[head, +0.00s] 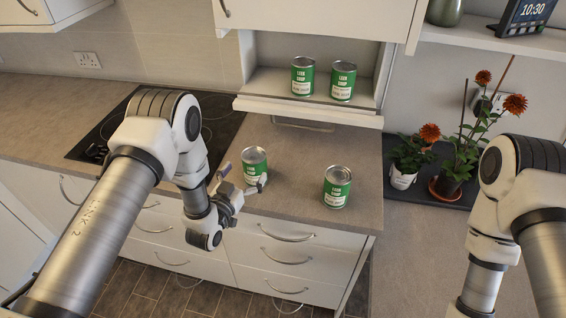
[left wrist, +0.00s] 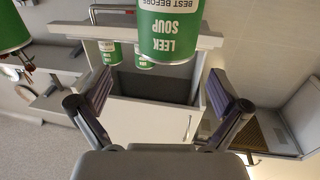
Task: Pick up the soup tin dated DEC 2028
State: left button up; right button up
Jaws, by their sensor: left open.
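Four alike green-and-white leek soup tins are in view. One tin (head: 254,164) stands upright on the counter by my left gripper (head: 243,180), which is open with its fingers pointing at it. In the left wrist view this tin (left wrist: 170,30) shows upside down, beyond the open fingertips (left wrist: 160,82), with nothing held. A second tin (head: 337,187) stands to its right on the counter. A third (head: 302,77) and a fourth tin (head: 342,81) stand in the open cabinet. "BEST BEFORE" shows on the nearest tin, but I cannot read any date. My right gripper is out of view.
The grey-brown counter (head: 290,195) is clear between the two front tins. A black hob (head: 220,125) lies behind my left arm. The open cabinet shelf (head: 265,83) is above the counter. Potted flowers (head: 403,180) stand at the right on a dark strip.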

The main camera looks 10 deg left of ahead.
aim_at(252, 157)
pick_arm(q)
jog(key=shift+w+a+r+p, duration=0.2)
jog(key=shift+w+r+p, duration=0.05)
jog(key=shift+w+p, duration=0.3)
jog(key=shift+w+a+r+p, duration=0.15)
jog(key=shift+w+r+p, duration=0.1)
jog(key=shift+w+p, duration=0.25)
jog(key=w, duration=0.1)
jog(key=w+d+p, duration=0.1)
jog(key=w+f, duration=0.1)
jog(key=w, duration=0.1)
jog(key=shift+w+d, duration=0.1)
jog(key=shift+d, duration=0.05)
jog(key=shift+s+a, duration=0.2)
jog(key=shift+s, duration=0.05)
jog(key=c, duration=1.8)
jog(key=shift+w+r, duration=0.1)
